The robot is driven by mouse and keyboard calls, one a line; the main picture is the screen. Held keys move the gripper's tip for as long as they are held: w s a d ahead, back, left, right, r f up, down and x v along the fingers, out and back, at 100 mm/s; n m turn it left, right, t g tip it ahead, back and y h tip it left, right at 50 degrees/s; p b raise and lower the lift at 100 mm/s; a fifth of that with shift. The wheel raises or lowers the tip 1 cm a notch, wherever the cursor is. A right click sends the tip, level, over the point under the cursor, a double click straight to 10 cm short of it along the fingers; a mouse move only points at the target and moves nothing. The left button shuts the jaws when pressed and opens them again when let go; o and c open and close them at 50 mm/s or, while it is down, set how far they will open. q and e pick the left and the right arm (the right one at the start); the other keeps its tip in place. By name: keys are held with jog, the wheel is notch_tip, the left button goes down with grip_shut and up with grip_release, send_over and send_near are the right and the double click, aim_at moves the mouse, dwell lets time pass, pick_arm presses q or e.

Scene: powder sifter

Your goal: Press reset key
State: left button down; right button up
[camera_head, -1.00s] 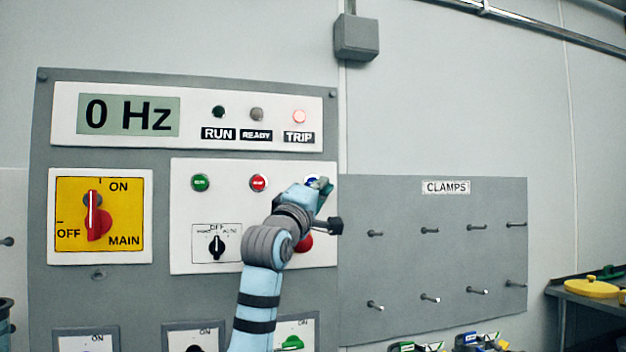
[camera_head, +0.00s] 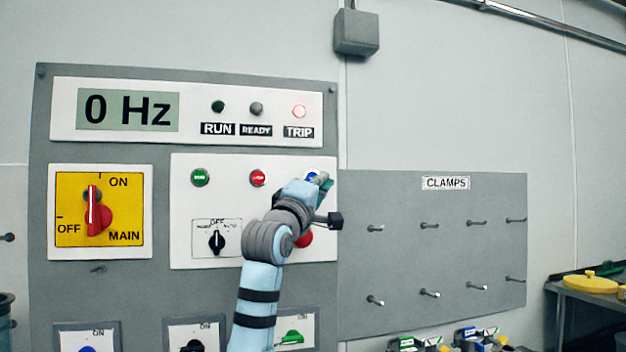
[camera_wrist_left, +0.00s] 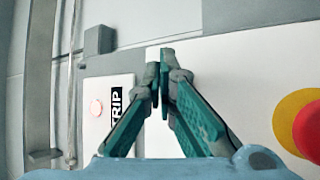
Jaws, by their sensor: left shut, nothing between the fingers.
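The blue reset key (camera_head: 312,176) is at the upper right of the white button plate, partly covered by my left gripper (camera_head: 322,181). That gripper is shut and empty, with its fingertips at the key in the head view; I cannot tell whether they touch it. In the left wrist view the teal fingers (camera_wrist_left: 160,62) meet in front of the panel, and the key does not show there. The TRIP lamp (camera_head: 299,111) glows pale red, and the display (camera_head: 128,110) reads 0 Hz. My right gripper is not in view.
A green button (camera_head: 200,177) and a red button (camera_head: 258,178) sit left of the key. A red emergency stop (camera_wrist_left: 308,132) on a yellow ring is beside the gripper. A CLAMPS board (camera_head: 400,270) with several pegs is to the right.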

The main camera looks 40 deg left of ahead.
pick_arm(q)
jog(key=shift+w+a, duration=0.1)
jog(key=shift+a, duration=0.05)
jog(key=shift+w+a, duration=0.1)
jog(key=shift+a, duration=0.1)
dwell(0.3)
jog(key=shift+w+a+p, duration=0.25)
jog(key=shift+a+p, duration=0.1)
jog(key=shift+p, duration=0.2)
dwell(0.6)
jog(key=shift+s+d+f+b, duration=0.1)
jog(key=shift+s+d+b, duration=0.35)
jog(key=shift+d+b, duration=0.15)
jog(key=shift+d, duration=0.1)
